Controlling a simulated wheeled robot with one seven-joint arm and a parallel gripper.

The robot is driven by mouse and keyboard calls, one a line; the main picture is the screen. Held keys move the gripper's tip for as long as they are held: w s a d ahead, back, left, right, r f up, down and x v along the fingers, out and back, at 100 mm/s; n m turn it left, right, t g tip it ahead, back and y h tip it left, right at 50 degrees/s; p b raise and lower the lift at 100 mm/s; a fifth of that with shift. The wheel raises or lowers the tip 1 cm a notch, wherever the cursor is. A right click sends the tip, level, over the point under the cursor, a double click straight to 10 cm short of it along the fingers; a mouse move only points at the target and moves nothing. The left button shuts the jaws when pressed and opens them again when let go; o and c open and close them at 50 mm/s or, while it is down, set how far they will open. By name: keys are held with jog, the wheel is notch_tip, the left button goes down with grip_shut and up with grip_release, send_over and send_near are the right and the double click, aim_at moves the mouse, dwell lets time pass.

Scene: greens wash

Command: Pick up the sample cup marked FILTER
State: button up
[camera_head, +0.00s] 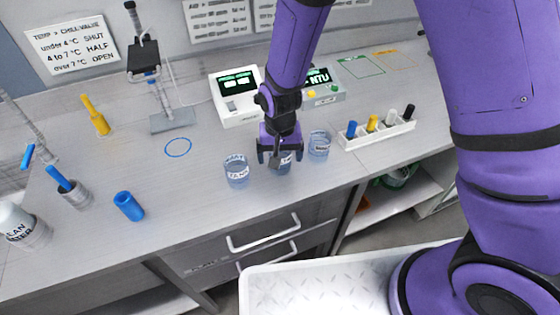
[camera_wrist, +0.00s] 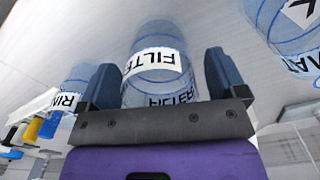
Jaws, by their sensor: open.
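The FILTER cup (camera_wrist: 154,66) is a clear bluish cup with a white label, standing on the bench between the two fingers of my gripper (camera_wrist: 158,80) in the wrist view. The fingers are open, one on each side of it, and I cannot tell whether either touches it. In the head view my gripper (camera_head: 281,154) comes down over the cup (camera_head: 282,166) and hides much of it. A similar labelled cup (camera_head: 237,171) stands to its left, and another cup (camera_head: 319,145), whose label starts with RIN in the wrist view (camera_wrist: 70,98), stands to its right.
A white rack (camera_head: 378,137) with coloured caps stands to the right. Two meters with green displays, one white (camera_head: 240,112), stand behind. The bench's front edge is close to the cups. A blue circle (camera_head: 178,147) marks clear bench.

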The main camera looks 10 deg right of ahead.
jog(key=c, duration=1)
jog(key=shift+r, duration=0.1)
